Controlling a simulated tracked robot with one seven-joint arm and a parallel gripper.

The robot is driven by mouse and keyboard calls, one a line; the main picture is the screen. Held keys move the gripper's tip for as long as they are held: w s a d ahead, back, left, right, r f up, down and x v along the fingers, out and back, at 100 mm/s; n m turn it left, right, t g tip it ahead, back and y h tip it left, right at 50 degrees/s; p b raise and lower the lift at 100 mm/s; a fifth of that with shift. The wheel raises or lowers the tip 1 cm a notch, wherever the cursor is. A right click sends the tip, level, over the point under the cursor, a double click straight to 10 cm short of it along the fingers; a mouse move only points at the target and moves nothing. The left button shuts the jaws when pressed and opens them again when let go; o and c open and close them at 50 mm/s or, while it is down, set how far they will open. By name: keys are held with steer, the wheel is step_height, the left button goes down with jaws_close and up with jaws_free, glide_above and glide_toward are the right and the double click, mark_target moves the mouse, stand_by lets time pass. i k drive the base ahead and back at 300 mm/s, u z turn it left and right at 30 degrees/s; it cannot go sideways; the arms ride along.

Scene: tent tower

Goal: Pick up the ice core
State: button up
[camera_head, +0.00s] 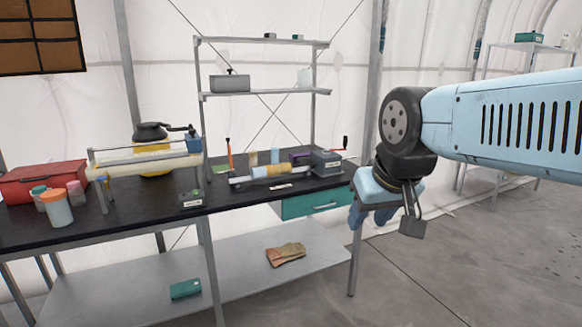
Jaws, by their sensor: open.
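A pale yellow and whitish cylinder (268,171) lies on a low metal device with a crank, on the black table (130,218). A long cream-coloured bar (145,163) lies across a raised metal frame further left. I cannot tell for certain which of these is the ice core. My gripper (369,214) is light blue, open, and points down beyond the table's right end. It is to the right of both pieces, apart from them, and nothing shows between its fingers.
A red case (42,180) and several small jars, one orange and white (57,207), stand at the table's left. A metal shelf (262,93) rises behind. A teal drawer (311,203) hangs under the right end. Floor at right is clear.

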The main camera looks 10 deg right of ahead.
mark_target(286, 169)
steer(key=z, duration=0.4)
steer(key=i, duration=2.1)
steer(key=u, duration=0.65)
steer(key=k, duration=0.9)
steer(key=u, duration=0.25)
steer(key=i, duration=0.9)
steer(key=z, duration=0.05)
